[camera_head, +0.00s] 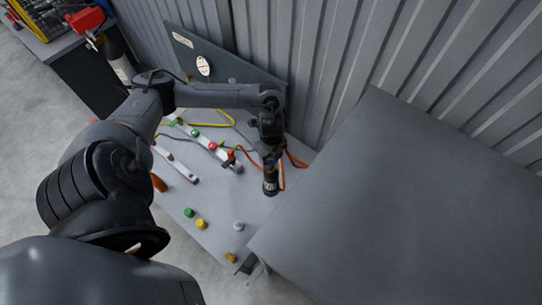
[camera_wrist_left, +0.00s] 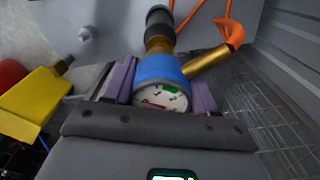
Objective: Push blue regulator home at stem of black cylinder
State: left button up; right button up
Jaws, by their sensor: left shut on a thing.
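My left gripper (camera_head: 270,157) is over the right part of the work table, pointing down. In the left wrist view its purple fingers (camera_wrist_left: 160,88) are shut on the sides of the blue regulator (camera_wrist_left: 158,68), whose round gauge (camera_wrist_left: 161,99) faces the camera. A brass part (camera_wrist_left: 158,46) lies between the blue body and a black cylindrical piece (camera_wrist_left: 159,20). The black cylinder (camera_head: 271,184) shows just below the gripper in the head view. I cannot tell whether the regulator is fully seated. My right gripper is not in view.
An orange hose (camera_wrist_left: 232,33) loops beside the regulator. Green (camera_head: 189,212), yellow (camera_head: 201,224) and grey (camera_head: 239,226) caps stand on the table's front. A large grey panel (camera_head: 400,205) is at the right, and a corrugated wall (camera_head: 330,60) stands behind.

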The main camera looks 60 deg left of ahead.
pick_arm(q)
jog(key=shift+f, duration=0.25)
jog(key=shift+f+b, duration=0.6)
jog(key=shift+f, duration=0.15)
jog(key=shift+f, duration=0.1)
dwell(0.6)
dwell(0.4)
jog(key=shift+f+b, duration=0.3)
jog(key=shift+f, duration=0.5)
dwell(0.4)
jog(key=o, duration=1.3)
jog(key=shift+c, duration=0.2)
